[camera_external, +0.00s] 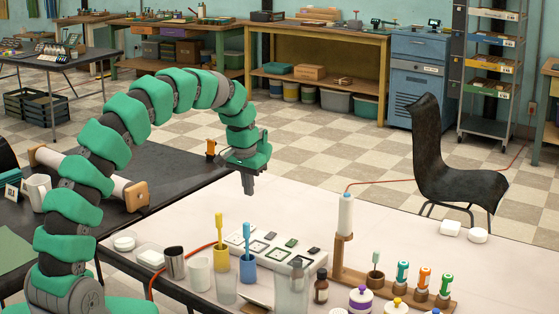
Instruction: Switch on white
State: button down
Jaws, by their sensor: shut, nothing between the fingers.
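A white panel (293,258) with several square, dark-marked switch-like units lies on the white table. I cannot read the units or tell which are on. A white cylinder (345,216) stands upright on a wooden stand, with a red cable at its top; I see no clear glow from it. My gripper (249,190) points down, shut and empty, over the table's far-left part. It appears above and behind the panel in the picture, apart from it; the exact height is hard to judge.
Yellow (219,243) and blue (247,255) toothbrushes in cups, a metal cup (174,263) and clear glasses stand before the panel. A brown bottle (321,286) and a wooden rack with colored bottles (424,279) stand right. The table's far right is mostly clear.

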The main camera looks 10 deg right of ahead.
aim_at(252, 226)
jog(key=f, duration=0.7)
jog(key=w+d+f, duration=0.1)
jog(key=f, duration=0.2)
jog(key=shift+f+b, duration=0.25)
jog(key=shift+b, duration=0.05)
jog(key=shift+f, duration=0.1)
jog(key=shift+s+a, duration=0.15)
jog(key=shift+s+a+r, duration=0.25)
jog(key=shift+s+a, duration=0.15)
jog(key=shift+a, duration=0.05)
notch_tip(252, 226, up, 14)
jog(key=w+d+p, duration=0.1)
jog(key=shift+d, duration=0.15)
dwell(0.4)
jog(key=shift+w+f, duration=0.1)
jog(key=shift+f, duration=0.05)
